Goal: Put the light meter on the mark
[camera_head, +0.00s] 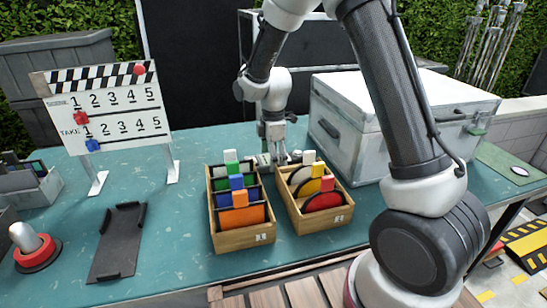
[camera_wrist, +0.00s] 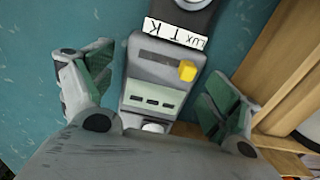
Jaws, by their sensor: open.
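The light meter (camera_wrist: 150,80) is a grey device with a label reading "LUX T K", a yellow knob, small slots and a round dark part at its top end. It lies on the teal table between the spread fingers of my gripper (camera_wrist: 155,85). In the head view my gripper (camera_head: 272,143) points down behind the two wooden boxes and mostly hides the meter. A dark grey tray with black corner pieces (camera_head: 118,245) lies at left front. I cannot tell which spot is the mark.
A large white case (camera_head: 345,135) stands to the right. Table between clapperboard and boxes is clear.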

